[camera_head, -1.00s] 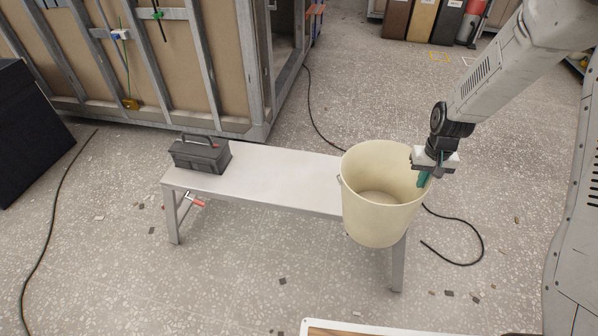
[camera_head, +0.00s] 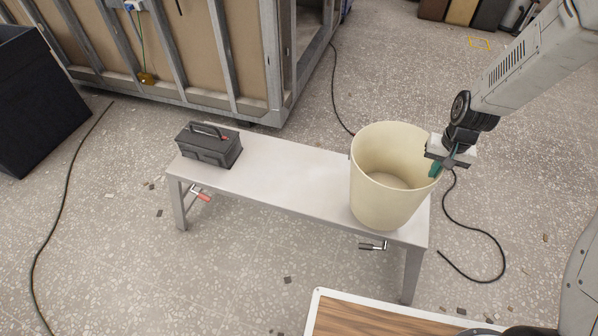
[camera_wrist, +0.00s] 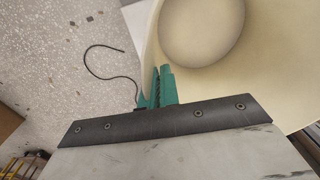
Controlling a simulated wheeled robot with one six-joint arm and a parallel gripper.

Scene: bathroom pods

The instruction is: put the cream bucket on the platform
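The cream bucket (camera_head: 388,185) is upright at the right end of the light grey bench-like platform (camera_head: 270,185). From the head view I cannot tell whether its base touches the top or hangs just above it. My gripper (camera_head: 436,168) is at the bucket's right rim, with its green fingers closed together on the wall. In the wrist view the green fingers (camera_wrist: 161,88) meet at the rim, and the bucket's inside (camera_wrist: 245,70) looks empty. Part of the outer finger is hidden.
A dark grey toolbox (camera_head: 209,145) stands on the platform's left end. The platform's middle is clear. A wood-topped surface with a white edge (camera_head: 370,318) is in front. Black cables (camera_head: 478,230) lie on the floor. A black box (camera_head: 38,100) is at the left.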

